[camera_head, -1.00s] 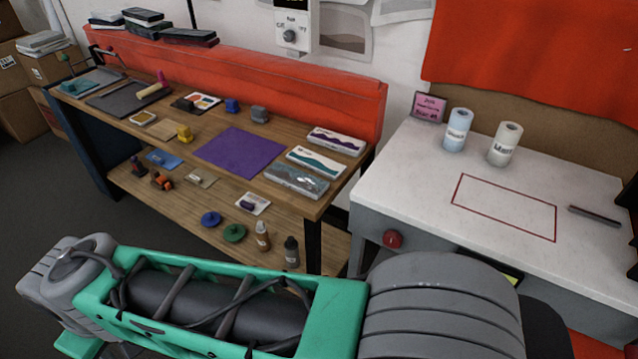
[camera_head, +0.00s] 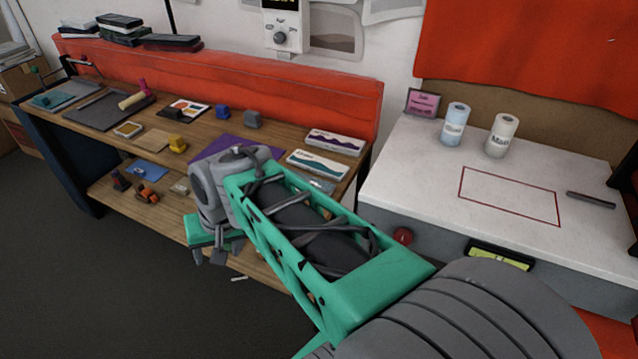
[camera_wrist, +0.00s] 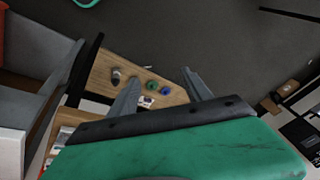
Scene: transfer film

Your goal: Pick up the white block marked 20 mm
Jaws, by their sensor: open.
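I see no block on which a 20 mm mark can be read. Two white boxes with wave prints, a purple one (camera_head: 335,142) and a teal one (camera_head: 317,164), lie at the right end of the wooden bench top (camera_head: 215,130); their small print is unreadable. My gripper (camera_head: 217,258) hangs in front of the bench, pointing down, apart from both boxes. In the wrist view my gripper (camera_wrist: 160,82) has its two fingers spread and nothing between them. My arm hides part of the bench's right end and lower shelf.
The wrist view shows a green disc (camera_wrist: 152,86), a blue disc (camera_wrist: 165,91) and a white card (camera_wrist: 147,102) on the lower shelf. A white worktable (camera_head: 410,185) with a red outline stands right. Dark floor (camera_head: 90,290) is clear at front left.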

